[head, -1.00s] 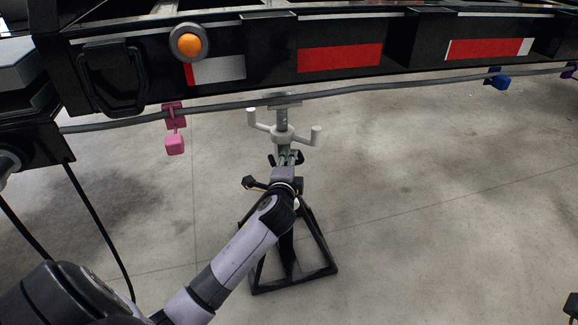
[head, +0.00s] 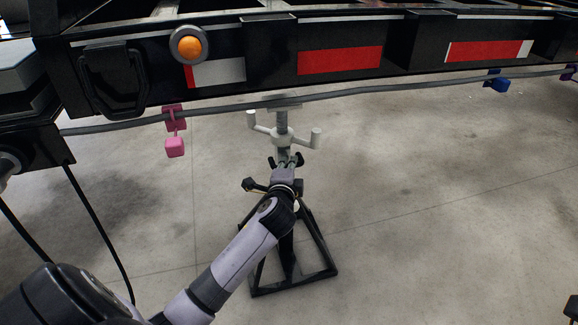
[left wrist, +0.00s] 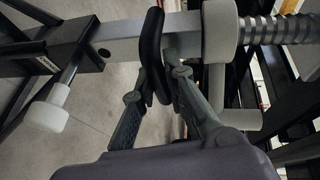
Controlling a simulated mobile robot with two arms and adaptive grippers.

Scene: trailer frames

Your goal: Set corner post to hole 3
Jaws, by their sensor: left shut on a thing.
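The corner post (left wrist: 122,49) is a grey square tube with a hole in its side, rising from a black sleeve (left wrist: 72,36). A threaded screw (head: 282,119) and a white nut with handles (head: 283,136) top it. They also show as a ribbed screw (left wrist: 278,28) and white collar (left wrist: 220,32) in the left wrist view. A pin with a white knob (left wrist: 48,116) sits at the sleeve. Hole numbers cannot be read. My right gripper is not in view.
The black base frame (head: 262,291) stands on the concrete floor. The trailer's black beam (head: 270,68) runs above, close over the screw top. A grey cable (head: 380,88) with a pink tag (head: 175,147) and a blue tag (head: 496,83) hangs along it.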

